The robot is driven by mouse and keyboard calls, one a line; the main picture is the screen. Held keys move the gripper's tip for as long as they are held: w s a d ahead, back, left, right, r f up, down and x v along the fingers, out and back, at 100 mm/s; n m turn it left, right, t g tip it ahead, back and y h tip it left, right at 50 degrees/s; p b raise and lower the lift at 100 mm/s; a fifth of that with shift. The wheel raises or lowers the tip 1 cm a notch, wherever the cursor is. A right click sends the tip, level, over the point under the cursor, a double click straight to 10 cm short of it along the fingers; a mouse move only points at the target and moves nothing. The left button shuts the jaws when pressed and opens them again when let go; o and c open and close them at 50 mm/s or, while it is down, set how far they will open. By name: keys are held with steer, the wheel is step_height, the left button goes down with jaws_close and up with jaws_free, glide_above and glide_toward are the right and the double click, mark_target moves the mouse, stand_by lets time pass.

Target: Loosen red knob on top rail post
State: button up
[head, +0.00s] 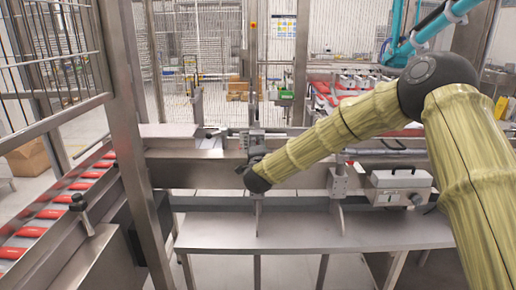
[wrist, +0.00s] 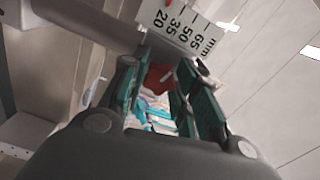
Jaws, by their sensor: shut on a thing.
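The red knob (wrist: 159,77) shows in the wrist view between the two teal-lined fingers of my gripper (wrist: 161,84). My gripper is shut on it. A white scale plate (wrist: 184,28) marked in mm sits just above the knob. In the head view the end of my arm reaches the left post (head: 257,139) on the rail (head: 200,172). The held knob and the fingertips cannot be made out there, as my wrist and arm cover that spot.
A second post (head: 338,186) with a small red top stands right of my arm. A grey control box (head: 400,187) sits farther right. A conveyor with red packs (head: 62,197) runs along the left, behind a steel frame post (head: 128,130). A bare steel shelf (head: 310,232) lies below.

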steer(key=shift+f+n, duration=0.15)
steer(key=shift+n, duration=3.55)
steer(key=shift+f+n, duration=0.1)
steer(key=shift+n, duration=3.6)
steer(key=shift+s, duration=0.1)
steer(key=o, duration=1)
steer(key=shift+d, duration=0.1)
steer(key=shift+r, duration=0.1)
steer(key=s, duration=1.2)
